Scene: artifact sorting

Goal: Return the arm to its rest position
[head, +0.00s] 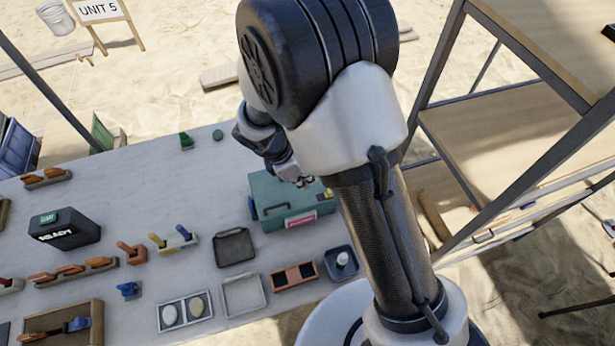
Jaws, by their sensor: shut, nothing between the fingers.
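My arm rises from its white base at the lower right and bends at the big dark elbow joint at the top. The wrist folds back down to the left of the forearm. My gripper (303,181) shows only in part, as small dark fingers by the wrist, above the back of the teal case. It is shut and holds nothing. The upper arm and the white elbow link hide part of it.
The teal case (268,212) stands on the white table (120,200). Around it are a dark tray (234,248), a white tray (243,294), a blue tray (341,264) and a dark box (64,232). A metal-framed shelf (500,125) stands close on the right.

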